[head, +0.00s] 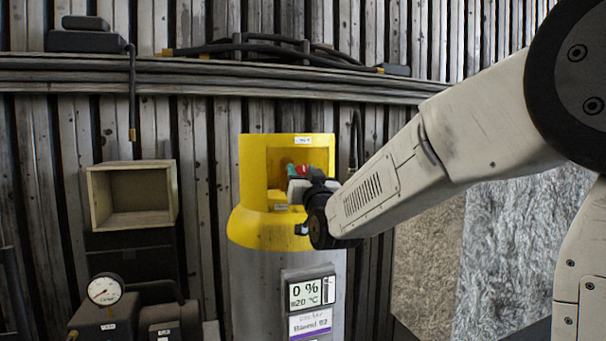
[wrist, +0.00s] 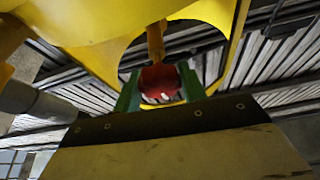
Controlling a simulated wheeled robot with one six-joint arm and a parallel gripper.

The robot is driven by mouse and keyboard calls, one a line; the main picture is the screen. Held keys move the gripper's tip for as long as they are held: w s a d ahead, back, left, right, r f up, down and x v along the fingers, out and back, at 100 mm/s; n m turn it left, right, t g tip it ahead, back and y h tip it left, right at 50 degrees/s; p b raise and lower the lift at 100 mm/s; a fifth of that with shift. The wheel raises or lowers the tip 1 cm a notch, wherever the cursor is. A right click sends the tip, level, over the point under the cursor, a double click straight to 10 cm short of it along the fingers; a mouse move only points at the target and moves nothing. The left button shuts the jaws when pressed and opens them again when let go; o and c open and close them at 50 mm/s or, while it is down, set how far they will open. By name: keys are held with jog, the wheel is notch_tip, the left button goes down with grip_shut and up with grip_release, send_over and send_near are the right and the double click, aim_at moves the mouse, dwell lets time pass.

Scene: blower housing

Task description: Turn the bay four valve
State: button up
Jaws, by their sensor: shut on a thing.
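The valve is a red knob (wrist: 160,82) on a brass-coloured stem, set inside the opening of a yellow shroud (head: 256,222) on a grey cylinder (head: 257,285). In the head view only a small bit of the red knob (head: 302,169) shows. My gripper (wrist: 160,88) reaches into the opening, its green fingers on either side of the red knob and shut on it. In the head view my wrist hides much of the opening's lower right. I cannot read a bay number on the valve.
A display (head: 308,291) on the cylinder reads 0 % and 20 °C. An open wooden box (head: 132,165) and a round gauge (head: 105,289) are to the left. A cable rail (head: 220,77) crosses the slatted wall above. The shroud's rim closely surrounds my gripper.

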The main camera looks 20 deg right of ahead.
jog(key=n+y, duration=0.2)
jog(key=n, duration=0.1)
jog(key=n+y, duration=0.1)
jog(key=n, duration=0.3)
jog(key=shift+n+y, duration=0.3)
jog(key=shift+y, duration=0.1)
jog(key=n+g+y, duration=0.1)
jog(key=n, duration=0.2)
jog(key=n+g+y, duration=0.1)
jog(key=n+y, duration=0.1)
jog(key=n, duration=0.2)
jog(key=n+g, duration=0.1)
jog(key=n, duration=0.1)
jog(key=n+g+y, duration=0.1)
jog(key=n, duration=0.2)
jog(key=shift+n, duration=0.3)
jog(key=shift+f+n+g, duration=0.1)
jog(key=shift+n+g, duration=0.9)
jog(key=shift+n, duration=1.5)
jog(key=o, duration=1)
jog(key=shift+a, duration=0.1)
jog(key=shift+c, duration=0.2)
jog(key=shift+s, duration=0.1)
